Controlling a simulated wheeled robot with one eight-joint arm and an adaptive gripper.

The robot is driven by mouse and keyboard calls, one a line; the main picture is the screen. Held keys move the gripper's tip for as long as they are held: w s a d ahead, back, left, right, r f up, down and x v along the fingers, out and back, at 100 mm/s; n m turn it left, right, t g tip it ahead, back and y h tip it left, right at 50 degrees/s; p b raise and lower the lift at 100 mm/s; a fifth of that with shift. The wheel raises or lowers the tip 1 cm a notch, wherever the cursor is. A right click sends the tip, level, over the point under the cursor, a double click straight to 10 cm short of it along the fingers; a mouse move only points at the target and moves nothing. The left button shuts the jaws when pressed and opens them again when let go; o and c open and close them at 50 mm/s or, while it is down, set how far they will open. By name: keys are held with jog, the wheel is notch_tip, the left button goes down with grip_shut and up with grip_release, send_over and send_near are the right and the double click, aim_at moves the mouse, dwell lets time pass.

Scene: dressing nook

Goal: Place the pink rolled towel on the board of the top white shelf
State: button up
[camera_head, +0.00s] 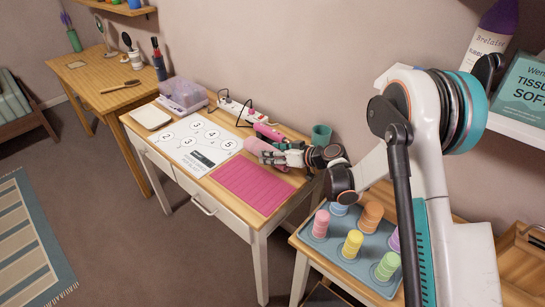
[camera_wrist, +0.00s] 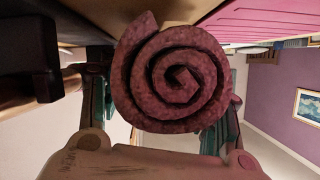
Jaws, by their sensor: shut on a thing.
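The pink rolled towel (camera_head: 256,146) is at the back of the white-framed desk, partly hidden by my gripper (camera_head: 272,156). My gripper is shut on it. In the wrist view the towel's spiral end (camera_wrist: 178,78) faces the camera, between the two fingers. The towel is at or just above the desk top; I cannot tell if it touches. A white shelf (camera_head: 515,130) shows at the right edge of the head view, carrying a teal box (camera_head: 528,92) and a purple-capped bottle (camera_head: 487,40). My arm hides part of that shelf.
The desk holds a pink mat (camera_head: 251,186), a numbered sheet (camera_head: 199,142), a lilac box (camera_head: 183,93), a power strip (camera_head: 240,108), a bright pink object (camera_head: 268,131) and a green cup (camera_head: 321,135). A blue tray (camera_head: 340,252) with several coloured pegs stands at the front right.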

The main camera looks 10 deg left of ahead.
jog(key=shift+f, duration=0.45)
jog(key=shift+f, duration=0.1)
jog(key=o, duration=0.8)
